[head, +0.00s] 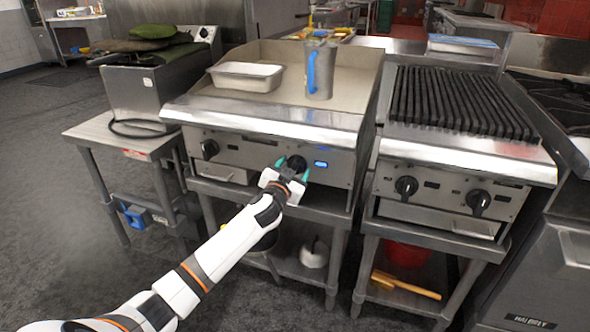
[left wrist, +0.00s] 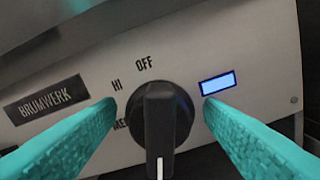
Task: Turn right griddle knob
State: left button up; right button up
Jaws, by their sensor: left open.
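The griddle (head: 262,121) stands in the middle of the head view, with two black knobs on its front panel. The right griddle knob (head: 296,164) is partly covered by my left gripper (head: 288,173), which reaches it from the front. In the left wrist view the right knob (left wrist: 162,118) shows large, its grip bar upright with a white mark at the bottom. The labels OFF and HI are printed around it, and a third is partly hidden. The teal fingers of my left gripper (left wrist: 165,120) are open, one on each side of the knob. My right gripper is not in view.
The left griddle knob (head: 209,149) is on the same panel. A blue lit display (left wrist: 217,83) is right of the right knob. A metal pan (head: 245,84) and a pitcher (head: 320,75) stand on the griddle. A charbroiler (head: 460,148) with two knobs stands to the right.

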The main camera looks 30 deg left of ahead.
pick_arm(q)
jog(key=shift+w+a, duration=0.1)
jog(key=shift+w, duration=0.5)
jog(key=c, duration=0.7)
jog(key=shift+o, duration=0.2)
